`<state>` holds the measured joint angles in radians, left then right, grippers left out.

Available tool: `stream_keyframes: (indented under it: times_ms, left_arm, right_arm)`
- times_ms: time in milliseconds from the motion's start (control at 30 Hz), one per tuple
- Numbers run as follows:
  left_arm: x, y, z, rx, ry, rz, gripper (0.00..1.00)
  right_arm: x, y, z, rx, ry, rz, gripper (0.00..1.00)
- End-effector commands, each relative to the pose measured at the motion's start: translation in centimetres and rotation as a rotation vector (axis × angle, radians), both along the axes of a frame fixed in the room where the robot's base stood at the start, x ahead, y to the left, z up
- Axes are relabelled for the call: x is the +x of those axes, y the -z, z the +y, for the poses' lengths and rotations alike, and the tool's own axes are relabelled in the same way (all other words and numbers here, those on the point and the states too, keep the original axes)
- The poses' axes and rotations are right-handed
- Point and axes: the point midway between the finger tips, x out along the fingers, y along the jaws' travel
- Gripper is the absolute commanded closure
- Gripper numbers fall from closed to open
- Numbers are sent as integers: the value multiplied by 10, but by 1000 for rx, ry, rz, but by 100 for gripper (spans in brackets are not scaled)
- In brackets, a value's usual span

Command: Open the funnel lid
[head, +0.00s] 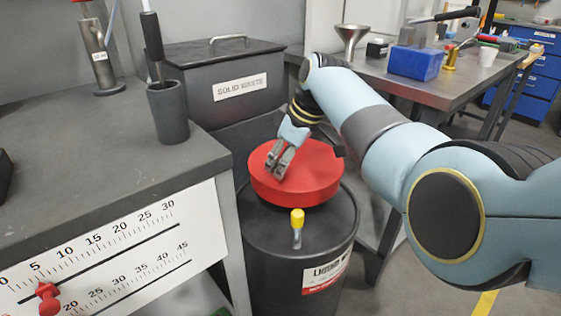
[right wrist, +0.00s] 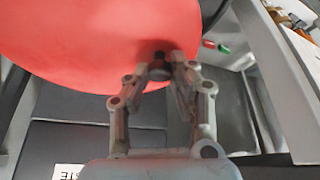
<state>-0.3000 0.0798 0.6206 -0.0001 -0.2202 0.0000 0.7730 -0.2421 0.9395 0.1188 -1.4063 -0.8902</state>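The funnel lid (head: 315,175) is a round red disc lying on top of a black liquid waste drum (head: 290,250). It appears closed and flat. A yellow-tipped lever (head: 297,225) stands at the drum's front. My right gripper (head: 275,170) points down at the lid's left part, fingertips at its surface. In the right wrist view the red lid (right wrist: 90,40) fills the upper left. The fingers sit close together around a small dark spot near the lid's edge; whether they grip it is unclear. My left gripper is not in view.
A dark solid waste bin (head: 225,85) stands behind the drum. A grey bench (head: 90,170) with a scale and red slider is on the left, holding a dark cup (head: 168,112). A table (head: 450,85) with a funnel and a blue box (head: 415,63) is at the back right.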

Motion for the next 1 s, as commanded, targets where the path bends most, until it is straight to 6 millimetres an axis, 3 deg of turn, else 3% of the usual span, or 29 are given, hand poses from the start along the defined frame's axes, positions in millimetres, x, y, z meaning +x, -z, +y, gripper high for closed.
stream_keyframes:
  times_ms: [67, 567, 833, 1000]
  left_arm:
    - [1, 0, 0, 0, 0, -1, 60]
    - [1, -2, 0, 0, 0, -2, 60]
    - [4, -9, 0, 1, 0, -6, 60]
    - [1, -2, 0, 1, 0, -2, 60]
  right_arm:
    - [0, 0, 0, 0, 0, 0, 100]
    - [1, -5, -1, 16, 1, 12, 100]
    - [7, -31, -10, 123, 1, 89, 100]
    - [14, -49, -19, 227, 2, 167, 100]
